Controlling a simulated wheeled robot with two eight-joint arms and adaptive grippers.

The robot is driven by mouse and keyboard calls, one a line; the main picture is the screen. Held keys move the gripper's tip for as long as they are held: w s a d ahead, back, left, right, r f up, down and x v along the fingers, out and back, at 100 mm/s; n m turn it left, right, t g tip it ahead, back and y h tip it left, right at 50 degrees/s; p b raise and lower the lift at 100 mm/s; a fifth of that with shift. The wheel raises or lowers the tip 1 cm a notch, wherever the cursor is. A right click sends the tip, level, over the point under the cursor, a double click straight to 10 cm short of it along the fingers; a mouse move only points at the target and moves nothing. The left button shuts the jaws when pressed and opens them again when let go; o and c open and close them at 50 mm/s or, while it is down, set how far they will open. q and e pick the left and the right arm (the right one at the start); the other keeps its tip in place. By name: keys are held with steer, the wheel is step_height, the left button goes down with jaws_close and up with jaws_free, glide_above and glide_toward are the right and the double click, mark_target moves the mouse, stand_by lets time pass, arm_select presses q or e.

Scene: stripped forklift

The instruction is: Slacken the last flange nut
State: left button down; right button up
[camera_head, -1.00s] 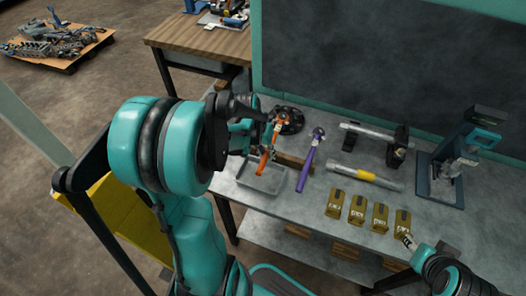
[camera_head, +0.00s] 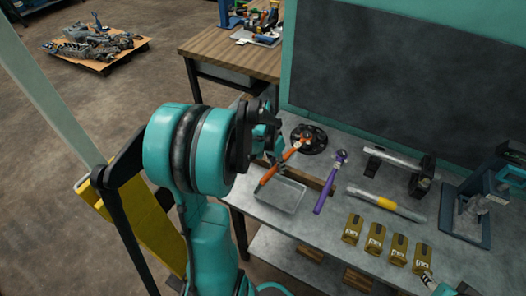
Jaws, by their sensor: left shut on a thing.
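A black round flange (camera_head: 309,139) lies on the grey workbench (camera_head: 345,172) near its left back. An orange-handled ratchet wrench (camera_head: 269,174) slants from the lower left up to the flange, its head over the flange's left part. I cannot make out the nuts or whether the head sits on one. My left gripper (camera_head: 272,152) is beside the orange wrench, shut on it; its fingers are mostly hidden by dark links. My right gripper (camera_head: 430,282) barely shows at the lower right edge, and its jaws cannot be read.
A grey tray (camera_head: 282,195) sits below the orange wrench. A purple-handled ratchet (camera_head: 325,193) lies right of it. A bar with a yellow band (camera_head: 385,203), several brass-coloured blocks (camera_head: 375,239) and a blue press-like stand (camera_head: 470,215) lie farther right. A dark board (camera_head: 400,80) stands behind.

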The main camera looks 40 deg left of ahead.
arm_select(q)
steer(key=d, duration=0.1)
steer(key=d+n, duration=0.1)
steer(key=d, duration=0.1)
steer(key=shift+w+n, duration=0.3)
steer(key=shift+w, duration=0.05)
steer(key=shift+a, duration=0.15)
steer(key=c, duration=1.4)
jaws_free()
steer(key=shift+w, duration=0.1)
steer(key=shift+o, duration=0.2)
steer(key=v, duration=1.2)
steer(key=s+d+m+t+y, duration=0.1)
steer(key=s+d+t, duration=0.1)
steer(key=d, duration=0.6)
steer(key=s+d+m+t+y, duration=0.1)
steer(key=s+d+t, duration=0.2)
steer(key=d, duration=0.5)
steer(key=shift+s+d+f, duration=0.2)
steer(key=shift+s+f, duration=0.2)
steer(key=shift+s, duration=0.3)
